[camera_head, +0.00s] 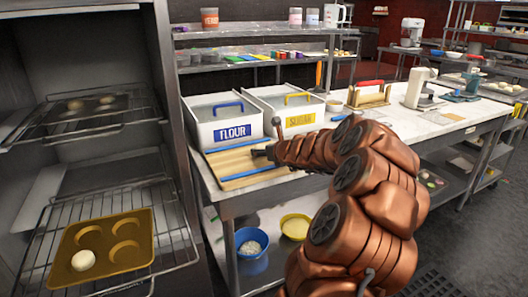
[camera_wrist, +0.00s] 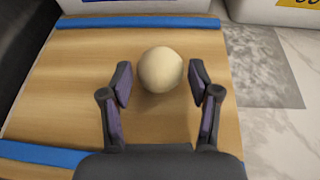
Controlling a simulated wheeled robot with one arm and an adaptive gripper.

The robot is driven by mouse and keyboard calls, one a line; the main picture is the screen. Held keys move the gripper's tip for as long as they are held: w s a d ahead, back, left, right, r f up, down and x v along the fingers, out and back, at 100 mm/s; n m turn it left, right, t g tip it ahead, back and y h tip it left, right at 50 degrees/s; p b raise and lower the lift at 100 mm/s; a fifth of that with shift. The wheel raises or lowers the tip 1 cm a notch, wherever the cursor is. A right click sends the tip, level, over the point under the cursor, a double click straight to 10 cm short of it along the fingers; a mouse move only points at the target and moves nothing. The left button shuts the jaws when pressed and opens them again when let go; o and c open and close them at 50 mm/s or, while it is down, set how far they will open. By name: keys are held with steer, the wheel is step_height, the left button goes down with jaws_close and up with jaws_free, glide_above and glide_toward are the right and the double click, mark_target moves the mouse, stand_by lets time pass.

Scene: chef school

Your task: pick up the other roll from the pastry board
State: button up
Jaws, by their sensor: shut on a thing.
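The pale round roll (camera_wrist: 160,70) is between the two fingers of my gripper (camera_wrist: 161,82) in the wrist view. My gripper is shut on it, over the wooden pastry board (camera_wrist: 60,100) with blue strips along its edges. I cannot tell whether the roll still touches the board. In the head view my gripper (camera_head: 262,153) reaches over the pastry board (camera_head: 228,163), and the roll cannot be made out there. Another pale roll (camera_head: 83,260) sits in a cup of the golden tin at the lower left.
The golden tin (camera_head: 145,250) rests on a wire rack (camera_head: 45,250) in the open oven at left; its other cups look empty. White flour (camera_head: 215,108) and sugar (camera_head: 268,96) bins stand behind the board. The counter (camera_head: 425,120) has clear space to the right.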

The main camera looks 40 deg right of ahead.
mark_target(260, 144)
step_height(260, 144, up, 3)
steer(key=shift+p, duration=0.55)
steer(key=shift+s+a+f, duration=0.1)
steer(key=shift+s+a, duration=0.4)
steer(key=shift+a, duration=0.1)
steer(key=s+a+r+b, duration=0.1)
steer(key=s+a+b, duration=0.1)
steer(key=s+a, duration=0.7)
steer(key=shift+s+a+r, duration=0.15)
steer(key=shift+s+a, duration=0.1)
steer(key=shift+a, duration=0.7)
